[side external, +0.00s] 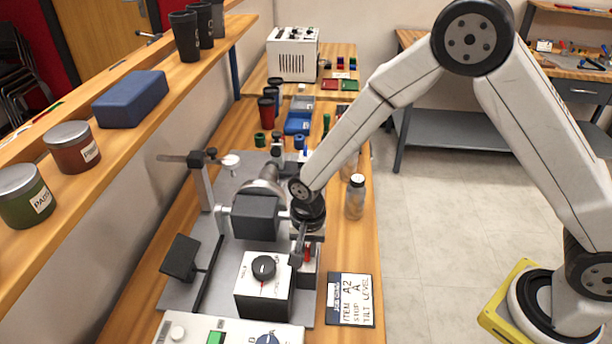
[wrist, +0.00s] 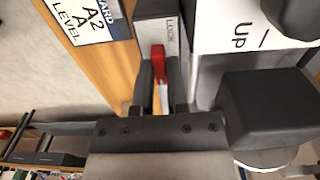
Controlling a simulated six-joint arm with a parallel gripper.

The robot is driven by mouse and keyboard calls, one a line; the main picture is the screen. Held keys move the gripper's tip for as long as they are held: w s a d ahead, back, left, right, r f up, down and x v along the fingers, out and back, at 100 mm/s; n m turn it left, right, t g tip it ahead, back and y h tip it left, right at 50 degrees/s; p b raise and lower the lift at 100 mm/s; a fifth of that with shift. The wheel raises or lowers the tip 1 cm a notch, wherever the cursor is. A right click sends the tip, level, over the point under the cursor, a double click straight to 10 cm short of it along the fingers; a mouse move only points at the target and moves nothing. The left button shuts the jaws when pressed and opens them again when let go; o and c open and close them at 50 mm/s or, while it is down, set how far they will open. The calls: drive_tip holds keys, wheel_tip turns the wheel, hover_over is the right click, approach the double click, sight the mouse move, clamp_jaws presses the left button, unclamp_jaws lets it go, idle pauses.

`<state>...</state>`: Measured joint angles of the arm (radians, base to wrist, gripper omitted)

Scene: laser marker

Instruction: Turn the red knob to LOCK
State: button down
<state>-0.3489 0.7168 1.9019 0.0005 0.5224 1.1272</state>
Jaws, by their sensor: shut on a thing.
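The red knob (wrist: 158,62) shows as a narrow red lever between the two dark fingers of my gripper (wrist: 161,90) in the wrist view. The fingers are shut on it, one on each side. A grey plate with a partly readable label, apparently LOCK (wrist: 172,28), lies just beyond the knob's tip. In the side external view a small red part of the knob (side external: 307,252) shows beside my gripper (side external: 300,250), right of the white box. The fingers hide part of the knob, and its exact angle is hard to tell.
A white-topped box (side external: 265,272) with a black dial (side external: 263,267) stands close to the left of my gripper. A job card (side external: 351,300) lies in front to the right. A bottle (side external: 355,197) stands behind at the right. The grey laser fixture is close behind.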

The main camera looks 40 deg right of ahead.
sight(307, 250)
drive_tip(key=shift+n, duration=0.4)
drive_tip(key=n, duration=1.2)
drive_tip(key=shift+r+n, duration=0.1)
drive_tip(key=shift+n, duration=0.2)
drive_tip(key=n, duration=0.4)
drive_tip(key=shift+w+n, duration=0.1)
drive_tip(key=shift+n, duration=0.2)
drive_tip(key=c, duration=0.9)
unclamp_jaws()
drive_tip(key=shift+r, duration=3.9)
